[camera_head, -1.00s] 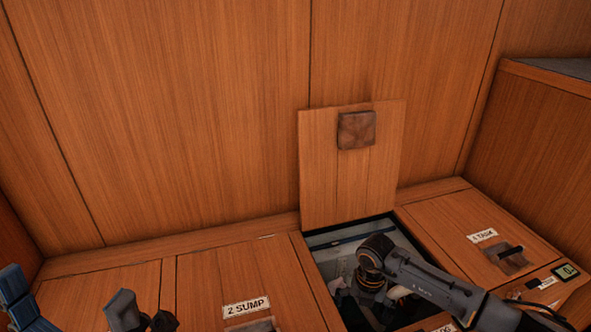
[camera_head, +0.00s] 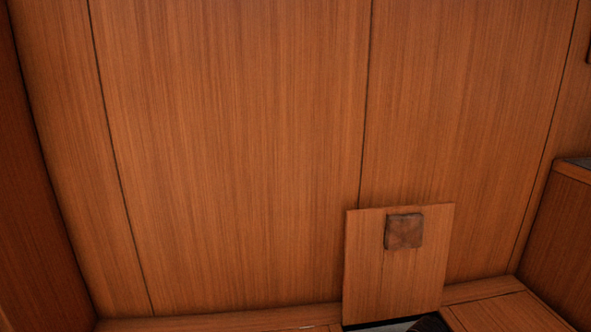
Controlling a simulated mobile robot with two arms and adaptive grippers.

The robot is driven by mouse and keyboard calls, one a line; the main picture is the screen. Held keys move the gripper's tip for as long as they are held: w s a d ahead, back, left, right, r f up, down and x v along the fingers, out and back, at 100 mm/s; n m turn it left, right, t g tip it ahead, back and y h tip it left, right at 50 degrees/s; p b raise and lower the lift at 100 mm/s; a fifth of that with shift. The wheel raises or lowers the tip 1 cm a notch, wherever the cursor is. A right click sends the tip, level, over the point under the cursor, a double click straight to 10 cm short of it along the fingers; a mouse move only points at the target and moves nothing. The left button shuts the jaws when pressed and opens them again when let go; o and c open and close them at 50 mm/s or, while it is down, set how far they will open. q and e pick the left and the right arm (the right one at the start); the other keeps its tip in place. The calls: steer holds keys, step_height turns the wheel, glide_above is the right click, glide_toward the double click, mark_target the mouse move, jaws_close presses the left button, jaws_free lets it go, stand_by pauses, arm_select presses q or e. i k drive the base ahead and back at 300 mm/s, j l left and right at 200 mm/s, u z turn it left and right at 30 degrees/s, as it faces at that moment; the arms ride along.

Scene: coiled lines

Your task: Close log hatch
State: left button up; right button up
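The log hatch lid (camera_head: 366,270) is a square wooden panel. It stands raised, close to upright, in front of the back wall. A dark brown square block (camera_head: 404,231) sits on its upper part. Below the lid, a thin strip of the dark hatch opening (camera_head: 375,325) shows at the bottom edge of the view. A dark rounded shape is cut off in that opening, and I cannot tell what it is. Neither gripper can be made out in this view.
The wood-panelled back wall (camera_head: 235,150) fills most of the view. A wooden side wall (camera_head: 35,180) stands at the left. A wooden cabinet (camera_head: 560,230) with a dark top stands at the right. A strip of wooden bench top (camera_head: 510,312) shows at lower right.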

mark_target(395, 261)
steer(key=k+l, duration=0.2)
steer(key=l, duration=0.2)
steer(key=k+l, duration=0.2)
steer(key=l, duration=0.2)
steer(key=k+l, duration=0.2)
steer(key=l, duration=0.2)
